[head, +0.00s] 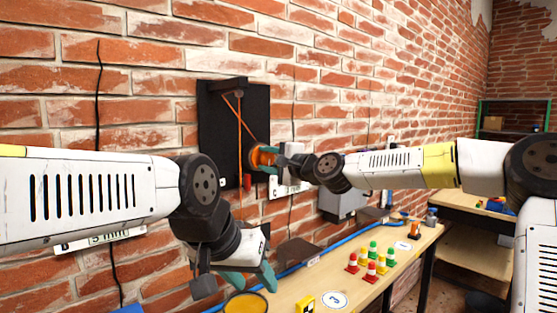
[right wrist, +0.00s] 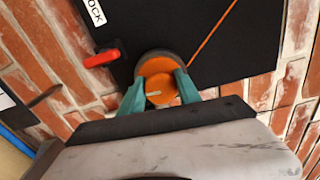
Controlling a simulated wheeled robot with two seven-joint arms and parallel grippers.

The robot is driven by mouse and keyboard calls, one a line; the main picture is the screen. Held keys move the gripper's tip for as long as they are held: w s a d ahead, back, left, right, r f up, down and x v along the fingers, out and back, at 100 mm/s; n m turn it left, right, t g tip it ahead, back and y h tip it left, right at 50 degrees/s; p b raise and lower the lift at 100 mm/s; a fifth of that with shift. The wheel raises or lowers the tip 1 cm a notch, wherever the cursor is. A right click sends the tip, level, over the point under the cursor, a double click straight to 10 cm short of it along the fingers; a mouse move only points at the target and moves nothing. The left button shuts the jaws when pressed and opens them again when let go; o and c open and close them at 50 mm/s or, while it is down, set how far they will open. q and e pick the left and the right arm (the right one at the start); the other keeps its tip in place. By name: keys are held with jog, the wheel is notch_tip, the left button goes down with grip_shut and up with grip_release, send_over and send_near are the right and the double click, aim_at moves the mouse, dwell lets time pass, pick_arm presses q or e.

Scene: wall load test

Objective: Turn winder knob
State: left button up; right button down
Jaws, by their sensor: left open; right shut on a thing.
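The orange winder knob (right wrist: 159,82) sits on a black wall board (head: 218,123); it also shows in the head view (head: 258,158). My right gripper (right wrist: 158,88) is shut on the knob, with one green finger on each side of it; it also shows in the head view (head: 272,160). An orange cord (head: 239,140) runs from the top of the board down its face. A red lever (right wrist: 101,58) sits beside the knob on the board. My left gripper (head: 252,278) is open and empty, low over the bench's near left end.
A wooden bench (head: 318,277) stands along the brick wall. On it are several small red, yellow and green cones (head: 370,262), a blue cable (head: 345,238) and a yellow-black block (head: 305,304). A grey box (head: 343,203) hangs on the wall.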

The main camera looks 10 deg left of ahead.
jog(key=n, duration=0.5)
jog(key=shift+f+n, duration=0.1)
jog(key=shift+n, duration=0.2)
jog(key=n, duration=0.4)
jog(key=shift+f, duration=0.1)
jog(key=n, duration=0.5)
jog(key=shift+w+d, duration=0.1)
jog(key=n, duration=0.4)
jog(key=shift+f+n, duration=0.1)
jog(key=shift+n, duration=0.2)
jog(key=n, duration=0.4)
jog(key=shift+w, duration=0.1)
jog(key=n, duration=0.5)
jog(key=shift+d, duration=0.1)
jog(key=n, duration=0.4)
jog(key=shift+w, duration=0.1)
jog(key=shift+r+n, duration=0.2)
jog(key=shift+n, duration=2.1)
